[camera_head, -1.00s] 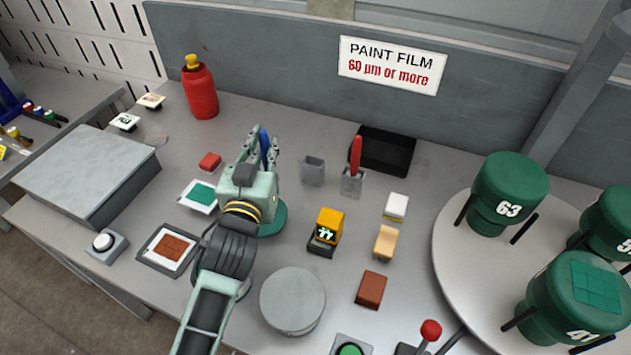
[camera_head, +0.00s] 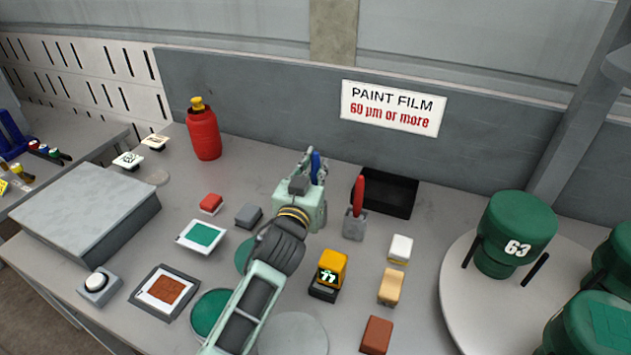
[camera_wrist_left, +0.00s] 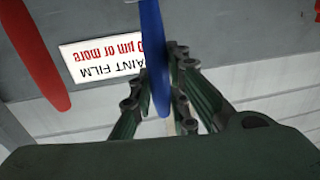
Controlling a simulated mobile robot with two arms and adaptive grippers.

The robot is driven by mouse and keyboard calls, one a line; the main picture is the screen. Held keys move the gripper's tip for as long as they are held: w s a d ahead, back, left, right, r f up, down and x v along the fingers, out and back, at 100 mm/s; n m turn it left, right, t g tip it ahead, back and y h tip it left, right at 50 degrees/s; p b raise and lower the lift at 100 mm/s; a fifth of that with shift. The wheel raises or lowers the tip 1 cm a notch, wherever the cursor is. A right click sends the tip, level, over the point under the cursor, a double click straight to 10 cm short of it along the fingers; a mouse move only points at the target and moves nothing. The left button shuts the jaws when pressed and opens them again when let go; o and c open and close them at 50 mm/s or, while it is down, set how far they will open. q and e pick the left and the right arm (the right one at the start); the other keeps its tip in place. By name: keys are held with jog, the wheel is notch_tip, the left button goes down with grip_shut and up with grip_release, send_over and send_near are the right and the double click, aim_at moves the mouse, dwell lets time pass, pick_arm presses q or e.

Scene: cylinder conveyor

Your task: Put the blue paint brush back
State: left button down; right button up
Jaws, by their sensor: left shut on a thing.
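My left gripper (camera_head: 310,168) is shut on the blue paint brush (camera_head: 316,166), which stands roughly upright in its fingers. In the left wrist view the blue brush (camera_wrist_left: 153,50) passes between the gripper's fingers (camera_wrist_left: 158,100). The brush's lower end is hidden behind my gripper. The red brush (camera_head: 359,194) stands in a grey holder (camera_head: 354,225) just right of my gripper; it also shows in the left wrist view (camera_wrist_left: 38,60). The spot left of that holder, where an empty grey holder showed before, is covered by my gripper. My right gripper is not in view.
A black tray (camera_head: 402,196) lies behind the red brush. A yellow gauge (camera_head: 331,268) and small blocks stand in front. A turntable (camera_head: 462,285) with green cylinders fills the right.

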aim_at(314, 182)
pick_arm(q)
notch_tip(314, 182, down, 3)
jog(key=shift+r, duration=0.1)
jog(key=shift+f, duration=0.2)
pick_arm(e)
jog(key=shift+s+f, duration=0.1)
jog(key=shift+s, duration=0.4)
pick_arm(q)
jog(key=shift+f, duration=0.2)
jog(key=c, duration=1.7)
grip_release()
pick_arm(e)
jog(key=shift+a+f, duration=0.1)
pick_arm(q)
jog(key=shift+r, duration=0.1)
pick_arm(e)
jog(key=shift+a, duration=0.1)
